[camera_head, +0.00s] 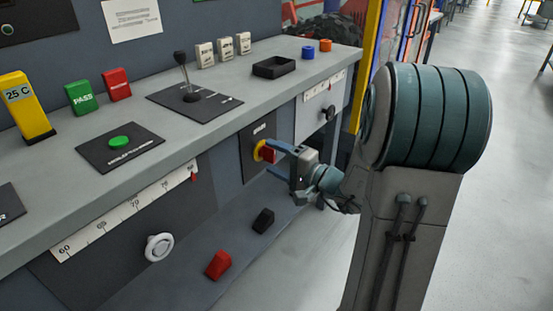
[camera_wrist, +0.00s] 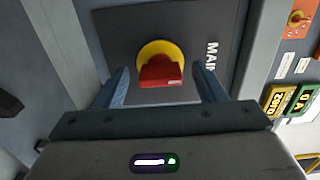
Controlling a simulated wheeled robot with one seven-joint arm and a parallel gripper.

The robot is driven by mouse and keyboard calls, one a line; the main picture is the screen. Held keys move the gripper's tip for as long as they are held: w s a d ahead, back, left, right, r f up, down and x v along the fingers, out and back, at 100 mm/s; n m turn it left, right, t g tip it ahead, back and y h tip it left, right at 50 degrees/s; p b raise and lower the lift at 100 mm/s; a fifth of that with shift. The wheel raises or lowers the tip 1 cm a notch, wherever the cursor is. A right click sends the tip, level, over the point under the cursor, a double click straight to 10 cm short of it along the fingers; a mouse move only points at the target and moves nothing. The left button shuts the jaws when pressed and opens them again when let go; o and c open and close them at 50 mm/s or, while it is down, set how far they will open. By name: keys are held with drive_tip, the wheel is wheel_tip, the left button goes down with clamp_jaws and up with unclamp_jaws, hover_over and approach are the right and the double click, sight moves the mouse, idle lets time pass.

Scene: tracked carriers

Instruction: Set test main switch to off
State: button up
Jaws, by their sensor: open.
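The main switch is a red rotary knob (camera_wrist: 162,71) on a yellow round base, on a dark plate marked "MAIN" (camera_wrist: 205,22) in the wrist view. In the head view the red knob (camera_head: 266,154) sits on the front of the bench, below the worktop. My gripper (camera_head: 278,158) is in front of the switch with its blue fingers pointing at it. In the wrist view my gripper (camera_wrist: 162,88) is open, with one finger on each side of the red knob. I cannot tell whether the fingers touch the knob.
The worktop (camera_head: 240,100) above carries a joystick (camera_head: 182,72), a green button (camera_head: 120,143), a black tray (camera_head: 274,67) and several labelled blocks. A white knob (camera_head: 159,247) is on the front panel. Red (camera_head: 218,265) and black (camera_head: 263,221) blocks lie on the lower ledge.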

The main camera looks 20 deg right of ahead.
drive_tip(key=p+v, duration=0.2)
drive_tip(key=v, duration=1.2)
drive_tip(key=s+a+r+n+g+p, duration=0.3)
drive_tip(key=s+a+r+g+p, duration=0.1)
drive_tip(key=a+r+g+p, duration=0.35)
drive_tip(key=s+a+r+n+g+p, duration=0.45)
drive_tip(key=a+r+g+p, duration=0.2)
drive_tip(key=p, duration=0.25)
wheel_tip(320, 180, up, 17)
drive_tip(key=s+d+n+t+h+p, duration=0.2)
drive_tip(key=h+p, duration=0.8)
drive_tip(key=p, duration=0.5)
drive_tip(key=shift+s+d+n+h+p, duration=0.2)
drive_tip(key=shift+s+n+h+p, duration=0.15)
drive_tip(key=shift+n, duration=0.2)
